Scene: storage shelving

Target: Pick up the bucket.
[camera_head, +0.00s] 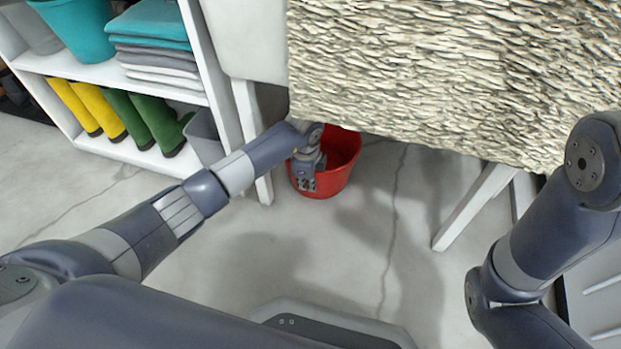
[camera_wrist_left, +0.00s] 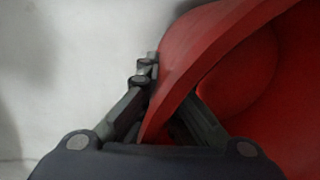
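A red bucket (camera_head: 336,181) stands on the grey floor under the front edge of a table, at the middle of the head view. My left gripper (camera_head: 306,180) is at the bucket's left side, partly covering it. In the left wrist view the bucket (camera_wrist_left: 245,75) fills the right side. There my left gripper (camera_wrist_left: 168,85) has one finger outside the wall and one inside, both drawn in against it near the rim. The gripper looks shut on the wall. My right arm shows at the right of the head view, but its gripper is out of view.
A table with a rough stone-like top (camera_head: 455,75) overhangs the bucket, with a white leg (camera_head: 474,206) to the right. White shelving (camera_head: 140,157) with boots and towels stands left, beside a grey bin (camera_head: 203,138). The floor (camera_head: 390,235) in front is clear.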

